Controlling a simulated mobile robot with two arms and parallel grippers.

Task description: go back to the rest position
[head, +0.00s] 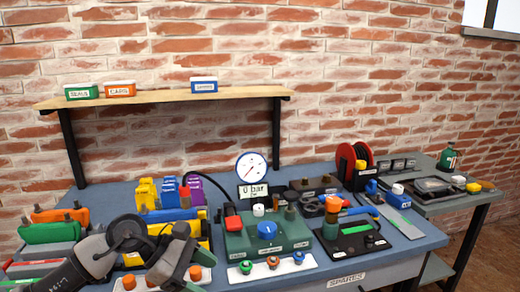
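My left arm comes in from the lower left over the front left of the blue-grey bench (405,243). My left gripper (176,262) is dark grey and angled down in front of the yellow holder (205,238). I cannot make out whether its fingers are apart or closed, or whether they touch anything. No held object is clearly visible. My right gripper is not in view.
A green unit with a blue knob (267,231), a pressure gauge (251,168) and a red hose reel (349,166) stand on the bench. Green and orange parts (52,231) crowd the left. A wooden shelf (150,98) with labelled boxes hangs above.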

